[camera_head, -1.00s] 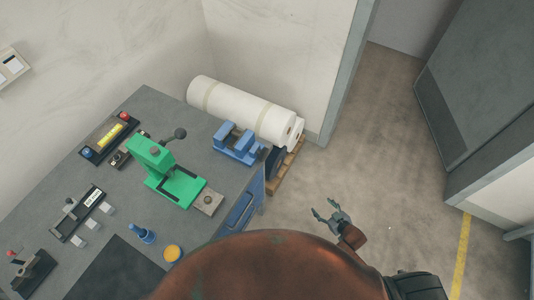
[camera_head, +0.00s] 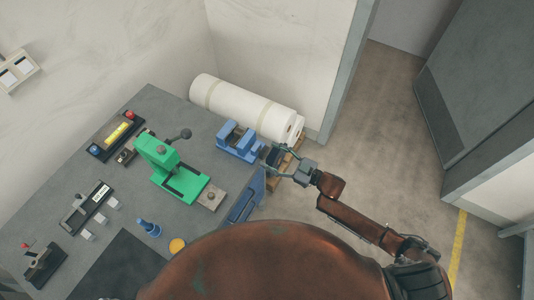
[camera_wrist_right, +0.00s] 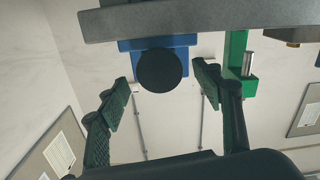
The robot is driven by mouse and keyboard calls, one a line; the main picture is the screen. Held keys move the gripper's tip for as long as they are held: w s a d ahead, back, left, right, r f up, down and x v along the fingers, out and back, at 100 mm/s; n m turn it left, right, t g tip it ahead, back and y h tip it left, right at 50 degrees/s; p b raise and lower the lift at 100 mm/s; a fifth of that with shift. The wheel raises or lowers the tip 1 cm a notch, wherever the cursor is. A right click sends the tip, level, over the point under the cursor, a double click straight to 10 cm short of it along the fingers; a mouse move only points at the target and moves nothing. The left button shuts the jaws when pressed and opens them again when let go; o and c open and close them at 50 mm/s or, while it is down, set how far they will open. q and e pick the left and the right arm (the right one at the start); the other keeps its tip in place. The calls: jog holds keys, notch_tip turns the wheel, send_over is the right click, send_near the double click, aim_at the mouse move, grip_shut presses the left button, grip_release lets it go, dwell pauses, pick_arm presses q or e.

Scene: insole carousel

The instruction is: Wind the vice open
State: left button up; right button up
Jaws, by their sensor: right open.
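The blue vice (camera_head: 240,140) sits at the right back edge of the grey workbench. Its end with a round black knob (camera_wrist_right: 162,71) faces my right wrist camera. My right gripper (camera_head: 277,157) is at the bench edge, just right of the vice. In the wrist view the open fingers of my right gripper (camera_wrist_right: 164,78) stand one on each side of the knob, with visible space on both sides. I cannot tell whether the fingertips reach past the knob's face. My left gripper is not in view.
A green press (camera_head: 170,165) stands left of the vice on the workbench (camera_head: 170,110). White rolls (camera_head: 245,106) lie behind the vice on a wooden pallet (camera_head: 284,168). A blue bin (camera_head: 243,205) hangs at the bench's right side. The floor (camera_head: 370,160) to the right is clear.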

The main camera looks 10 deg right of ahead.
jog(key=shift+x, duration=1)
jog(key=shift+c, duration=0.2)
jog(key=c, duration=1.1)
